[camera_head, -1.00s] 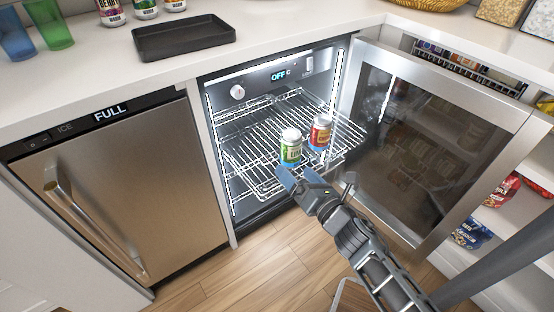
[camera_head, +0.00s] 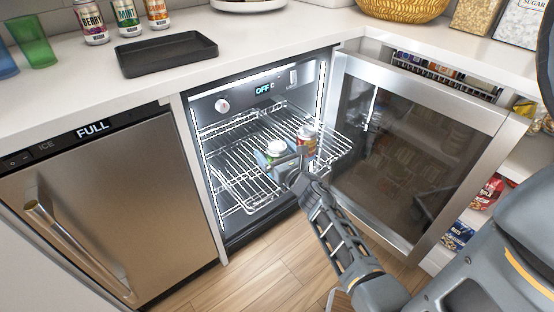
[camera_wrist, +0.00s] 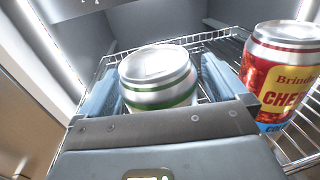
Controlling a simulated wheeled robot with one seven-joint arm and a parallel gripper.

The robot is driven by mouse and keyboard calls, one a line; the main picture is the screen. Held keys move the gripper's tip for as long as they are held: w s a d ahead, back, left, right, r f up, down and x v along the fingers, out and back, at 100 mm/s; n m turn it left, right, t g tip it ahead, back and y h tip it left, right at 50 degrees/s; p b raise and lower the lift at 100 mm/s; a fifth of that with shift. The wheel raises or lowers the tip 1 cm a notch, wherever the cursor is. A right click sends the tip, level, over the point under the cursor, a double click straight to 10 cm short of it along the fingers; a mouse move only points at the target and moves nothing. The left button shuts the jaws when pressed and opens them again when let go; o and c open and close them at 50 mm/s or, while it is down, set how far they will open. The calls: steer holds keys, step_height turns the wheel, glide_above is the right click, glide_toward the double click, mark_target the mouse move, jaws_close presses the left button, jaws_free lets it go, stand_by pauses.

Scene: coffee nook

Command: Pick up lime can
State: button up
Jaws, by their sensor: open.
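The lime can, green with a silver top (camera_head: 277,147), stands upright on the pulled-out wire rack inside the open fridge. In the wrist view the lime can (camera_wrist: 158,75) sits between the two blue fingers of my gripper (camera_wrist: 160,88), with its lower part hidden behind the gripper body. My gripper (camera_head: 279,163) is open around the lime can; whether the fingers touch it I cannot tell. A red and yellow cherry can (camera_head: 306,140) stands just right of it, and it is close to the right finger in the wrist view (camera_wrist: 283,80).
The fridge's glass door (camera_head: 400,150) stands open on the right. The wire rack (camera_head: 235,170) is bare on the left. The ice maker (camera_head: 105,210) is shut at left.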

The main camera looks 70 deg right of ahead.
steer(key=shift+w+d, duration=0.2)
steer(key=shift+c, duration=0.3)
